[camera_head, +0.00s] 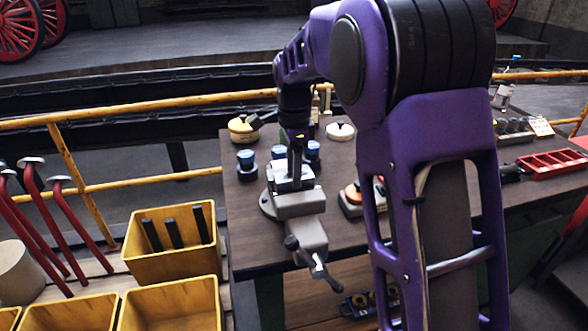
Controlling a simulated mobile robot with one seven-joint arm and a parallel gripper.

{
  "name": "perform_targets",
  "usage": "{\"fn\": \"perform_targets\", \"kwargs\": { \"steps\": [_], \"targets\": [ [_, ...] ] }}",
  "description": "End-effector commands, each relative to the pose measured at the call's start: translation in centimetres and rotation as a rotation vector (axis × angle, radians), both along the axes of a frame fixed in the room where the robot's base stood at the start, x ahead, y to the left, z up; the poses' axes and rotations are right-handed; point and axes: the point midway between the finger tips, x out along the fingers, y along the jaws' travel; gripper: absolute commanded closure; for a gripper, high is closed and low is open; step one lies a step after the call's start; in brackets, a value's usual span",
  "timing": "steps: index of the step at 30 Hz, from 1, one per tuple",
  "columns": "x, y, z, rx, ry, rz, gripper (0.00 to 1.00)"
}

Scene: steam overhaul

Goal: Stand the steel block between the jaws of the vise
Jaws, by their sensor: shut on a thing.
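The grey vise (299,207) is mounted at the near edge of the wooden workbench, its handle (318,271) hanging toward me. My gripper (295,160) points down right over the vise jaws and is shut on the steel block. A pale metal piece (290,182), which looks like the steel block, shows just below the fingers at the top of the vise. My fingers and the small scale hide its lower end. I cannot tell whether it is between the jaws or just above them.
Dark blue-topped items (246,161) stand beside the vise. A yellow round tin (243,130) and a white piece (340,131) stand behind. A red tray (553,164) lies at the right. Yellow bins (172,265) and a yellow railing (130,109) are on the left. My purple arm hides the bench's middle.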

Motion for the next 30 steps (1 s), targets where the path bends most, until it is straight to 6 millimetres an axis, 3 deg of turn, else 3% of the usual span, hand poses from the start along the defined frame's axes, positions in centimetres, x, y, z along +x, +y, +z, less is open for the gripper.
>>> {"fn": "perform_targets", "kwargs": {
  "steps": [8,9,14,23,30],
  "targets": [
    [0.1,0.0,-0.5,0.001,-0.004,0.000,1.00],
    [0.1,0.0,-0.4,0.001,-0.004,0.000,0.45],
    [0.0,0.0,-0.4,0.000,-0.002,0.000,0.16],
    [-0.1,0.0,-0.6,-0.001,0.004,0.000,0.15],
    [0.0,0.0,1.5,0.000,0.001,0.000,0.15]
  ]
}}
